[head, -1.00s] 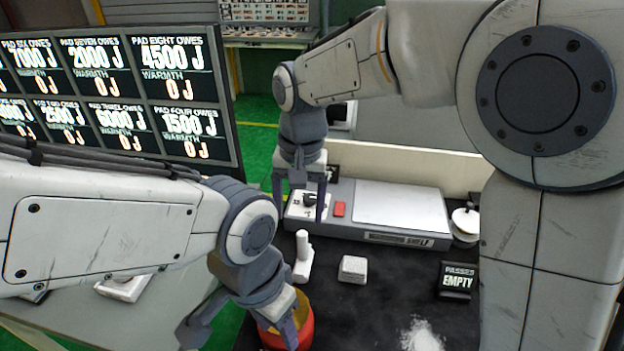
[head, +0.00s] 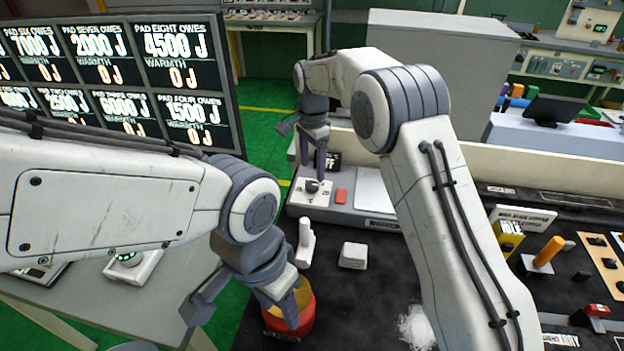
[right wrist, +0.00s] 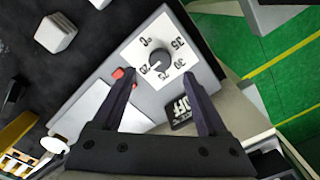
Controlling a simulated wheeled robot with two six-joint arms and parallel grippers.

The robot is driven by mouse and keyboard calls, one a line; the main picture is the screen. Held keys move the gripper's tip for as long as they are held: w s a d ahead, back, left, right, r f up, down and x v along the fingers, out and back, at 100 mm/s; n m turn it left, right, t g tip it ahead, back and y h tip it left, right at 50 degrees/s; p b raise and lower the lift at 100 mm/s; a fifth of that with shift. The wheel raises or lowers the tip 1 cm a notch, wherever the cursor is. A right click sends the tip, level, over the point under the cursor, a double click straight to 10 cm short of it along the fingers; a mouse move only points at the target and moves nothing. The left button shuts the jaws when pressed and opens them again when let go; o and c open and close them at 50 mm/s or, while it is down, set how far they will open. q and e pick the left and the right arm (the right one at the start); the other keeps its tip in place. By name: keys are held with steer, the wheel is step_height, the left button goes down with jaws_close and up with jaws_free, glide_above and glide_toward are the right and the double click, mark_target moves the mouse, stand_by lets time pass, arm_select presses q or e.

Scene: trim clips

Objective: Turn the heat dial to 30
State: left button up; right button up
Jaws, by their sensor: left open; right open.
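The heat dial (head: 312,186) is a black knob on a white numbered plate, at the left end of a grey unit. In the right wrist view the dial (right wrist: 160,61) shows between the two fingers, with 0, 35, 30, 25 and 20 around it. Its pointer seems to lie toward the 20 side, but the exact reading is unclear. My right gripper (head: 314,155) is open above and behind the knob, fingers pointing down, apart from it. My left gripper (head: 243,308) is open, low at the front left, one finger before a red and yellow container (head: 304,309).
A red button (head: 341,196) and a dark OFF sign (right wrist: 186,109) are close to the dial. A white upright piece (head: 305,243) and a white block (head: 353,255) stand on the black mat in front. A large display (head: 120,80) stands at left.

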mark_target(312, 185)
steer(key=shift+f+p, duration=0.3)
steer(key=shift+f, duration=2.5)
jaws_close()
